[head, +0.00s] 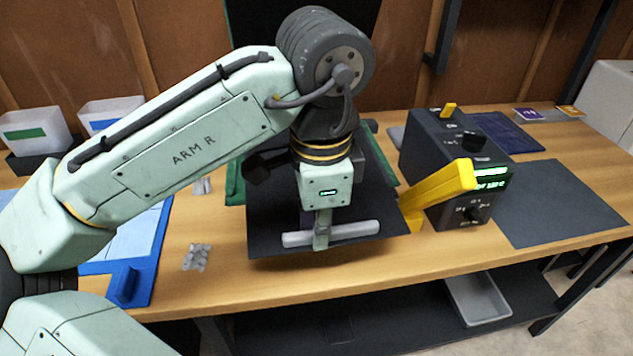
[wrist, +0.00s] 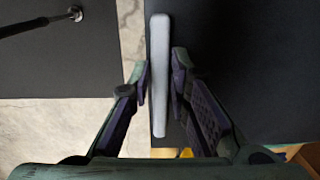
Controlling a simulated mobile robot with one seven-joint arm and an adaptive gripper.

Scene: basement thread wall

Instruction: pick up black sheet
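A black sheet (head: 268,228) with a pale grey bar (head: 358,231) along its front edge is at the middle of the bench, over a green-edged piece. A shadow under its front edge suggests it is slightly raised. My gripper (head: 322,238) points down at the bar. In the wrist view the bar (wrist: 160,100) lies between the two fingers (wrist: 160,78), which appear to press it from both sides. The black sheet (wrist: 255,65) spreads to the right there. Its far part is hidden behind my arm in the head view.
A dark control box (head: 435,165) with a yellow lever (head: 440,190) stands close to the sheet's right side. Another dark sheet (head: 560,205) lies at the right. A blue tray (head: 128,283) and small grey packets (head: 196,257) lie left. A grey bin (head: 477,298) is below.

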